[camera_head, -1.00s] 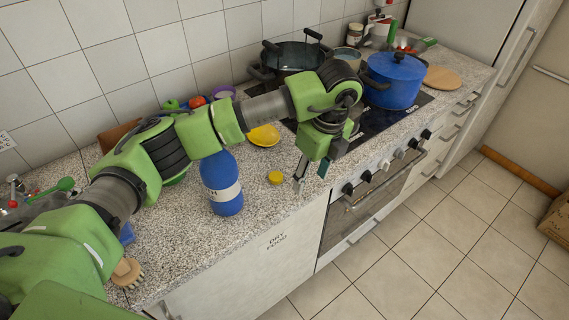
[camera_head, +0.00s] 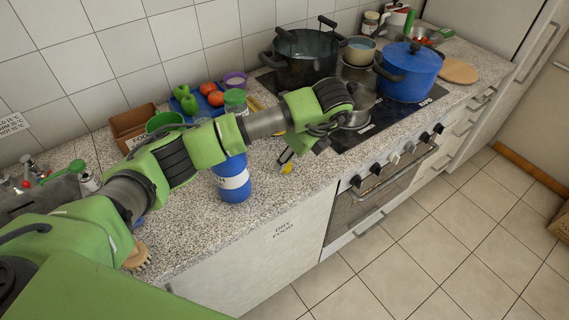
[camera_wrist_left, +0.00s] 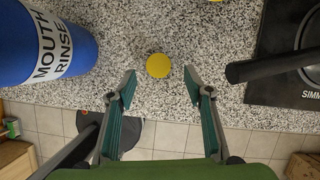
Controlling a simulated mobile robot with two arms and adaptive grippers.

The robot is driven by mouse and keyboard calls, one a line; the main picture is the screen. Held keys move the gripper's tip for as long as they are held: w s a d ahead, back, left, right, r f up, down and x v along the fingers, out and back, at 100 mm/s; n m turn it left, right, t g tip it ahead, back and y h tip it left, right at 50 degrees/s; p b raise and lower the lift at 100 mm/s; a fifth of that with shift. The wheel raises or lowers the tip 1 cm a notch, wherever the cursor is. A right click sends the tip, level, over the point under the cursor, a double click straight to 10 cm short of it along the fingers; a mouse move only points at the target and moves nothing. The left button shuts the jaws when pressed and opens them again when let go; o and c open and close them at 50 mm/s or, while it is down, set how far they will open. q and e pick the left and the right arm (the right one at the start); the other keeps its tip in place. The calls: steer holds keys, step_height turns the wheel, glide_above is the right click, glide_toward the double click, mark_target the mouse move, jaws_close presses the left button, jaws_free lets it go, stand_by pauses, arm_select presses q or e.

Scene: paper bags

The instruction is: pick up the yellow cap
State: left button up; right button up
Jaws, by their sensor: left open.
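The yellow cap (camera_wrist_left: 158,65) lies on the speckled counter, a small round disc in the left wrist view. In the head view the cap (camera_head: 287,168) shows partly, beside a fingertip. My left gripper (camera_wrist_left: 160,74) is open, with one finger on each side of the cap and nothing held. In the head view my left gripper (camera_head: 287,158) is near the counter's front, partly hidden by its own wrist. My right gripper is in neither view.
A blue mouth rinse bottle (camera_wrist_left: 46,45) stands left of the cap; the head view shows it too (camera_head: 233,184). A dark pan handle (camera_wrist_left: 262,69) points in from the stove (camera_wrist_left: 263,88) at right. The counter's front edge is close to the cap.

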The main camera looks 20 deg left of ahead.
arm_select(q)
steer(key=p+x, duration=0.1)
steer(key=x, duration=0.2)
steer(key=shift+a+f, duration=0.2)
steer(key=shift+a, duration=0.1)
steer(key=c, duration=0.8)
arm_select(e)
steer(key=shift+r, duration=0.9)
arm_select(q)
steer(key=shift+o, duration=0.2)
steer(key=shift+r, duration=0.1)
steer(key=shift+d+r, duration=0.1)
steer(key=shift+r, duration=0.15)
steer(key=r, duration=0.1)
steer(key=s+r+b, duration=0.1)
steer(key=r, duration=0.1)
steer(key=s+r, duration=0.1)
steer(key=r, duration=0.1)
steer(key=shift+d+b, duration=0.15)
steer(key=shift+b, duration=0.25)
steer(key=s+d+r, duration=0.1)
steer(key=s+r, duration=0.6)
steer(key=s, duration=0.5)
steer(key=shift+d, duration=0.3)
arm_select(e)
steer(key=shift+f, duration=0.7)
